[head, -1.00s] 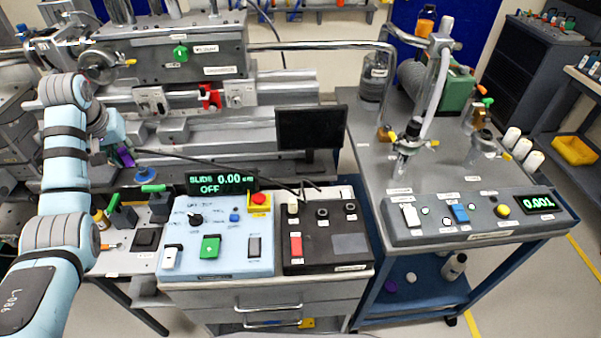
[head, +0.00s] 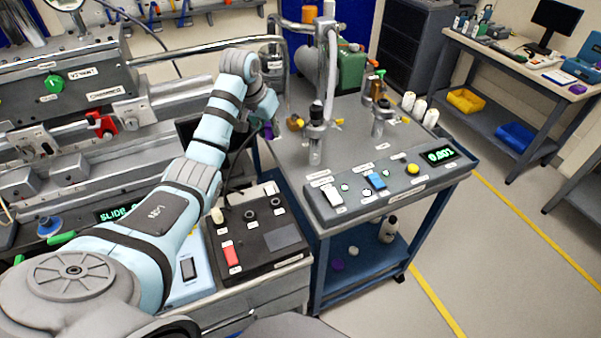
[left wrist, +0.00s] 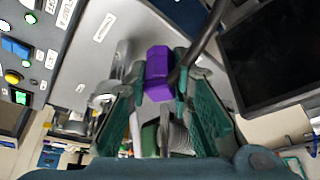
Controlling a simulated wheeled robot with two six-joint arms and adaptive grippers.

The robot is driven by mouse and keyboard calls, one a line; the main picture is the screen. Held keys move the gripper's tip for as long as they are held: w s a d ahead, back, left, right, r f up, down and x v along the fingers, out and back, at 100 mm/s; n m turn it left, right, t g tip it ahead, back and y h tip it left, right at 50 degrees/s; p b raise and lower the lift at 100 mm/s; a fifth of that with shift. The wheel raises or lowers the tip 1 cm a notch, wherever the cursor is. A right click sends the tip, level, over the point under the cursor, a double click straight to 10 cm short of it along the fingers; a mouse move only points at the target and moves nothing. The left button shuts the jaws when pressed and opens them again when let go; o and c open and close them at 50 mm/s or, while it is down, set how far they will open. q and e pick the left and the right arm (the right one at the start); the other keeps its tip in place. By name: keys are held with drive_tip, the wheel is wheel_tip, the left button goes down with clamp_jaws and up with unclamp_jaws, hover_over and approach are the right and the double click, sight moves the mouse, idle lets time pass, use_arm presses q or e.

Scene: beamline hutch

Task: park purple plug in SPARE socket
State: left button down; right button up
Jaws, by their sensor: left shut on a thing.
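My left gripper (head: 266,115) is shut on the purple plug (left wrist: 158,72), which shows between the two green fingers in the left wrist view. In the head view only a small purple part of the plug (head: 268,131) shows below the gripper. It is held in the air above and beyond the black socket box (head: 282,236), near the grey cart's left edge. A dark cable (head: 235,160) hangs from near the plug towards the box. The box has round dark sockets (head: 249,215) on top; its labels are too small to read, so I cannot tell which is SPARE. My right gripper is not in view.
The grey cart (head: 350,150) on the right carries glass and metal fittings and a switch panel with a green display (head: 440,156). A dark monitor (left wrist: 275,55) is close beside the gripper in the wrist view. My left arm covers much of the blue console (head: 190,275).

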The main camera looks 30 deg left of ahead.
use_arm(q)
drive_tip(key=s+d+f+m+h+b, duration=0.1)
drive_tip(key=s+f+m+b, duration=0.1)
drive_tip(key=f+m, duration=0.2)
drive_tip(key=s+d+f+m+g+h+b, duration=0.1)
drive_tip(key=s+d+f+m+b, duration=0.1)
drive_tip(key=f, duration=0.5)
drive_tip(key=s+d+f+m+h+b, duration=0.1)
drive_tip(key=s+f+m+h+b, duration=0.1)
drive_tip(key=f+m+b, duration=0.2)
drive_tip(key=shift+d+f+m+g, duration=0.35)
drive_tip(key=shift+f+m, duration=0.35)
drive_tip(key=shift+m, duration=0.3)
drive_tip(key=shift+r, duration=0.1)
drive_tip(key=shift+p, duration=0.55)
drive_tip(key=shift+f+b, duration=0.3)
drive_tip(key=shift+f, duration=0.25)
